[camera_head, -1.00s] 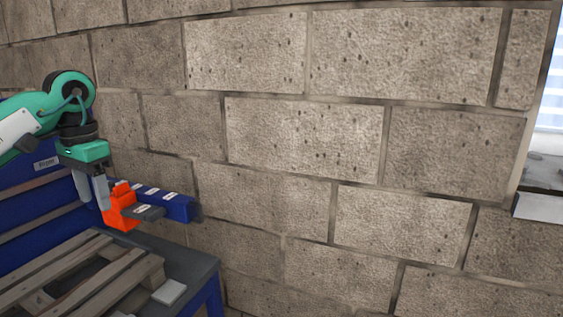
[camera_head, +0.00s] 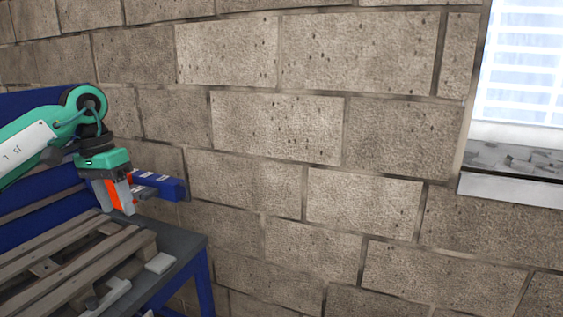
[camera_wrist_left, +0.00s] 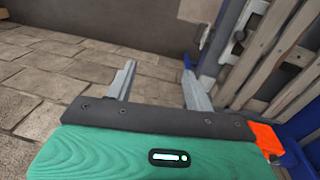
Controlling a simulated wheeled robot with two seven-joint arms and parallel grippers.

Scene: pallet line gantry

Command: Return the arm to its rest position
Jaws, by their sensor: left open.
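My left gripper (camera_head: 118,197) is at the left of the head view, on the green and white left arm (camera_head: 30,145). Its fingers point down, in front of an orange object (camera_head: 121,190) near the blue bar. In the left wrist view the two grey fingers (camera_wrist_left: 157,90) stand apart with nothing between them. The orange object shows there at the lower right (camera_wrist_left: 268,138), outside the fingers. My right gripper is in neither view.
A wooden pallet (camera_head: 70,265) lies on a dark table with blue legs (camera_head: 190,262) below the arm. A blue bar (camera_head: 160,186) with labels sticks out behind the gripper. A stone block wall (camera_head: 300,130) fills the middle; a window (camera_head: 520,80) is at right.

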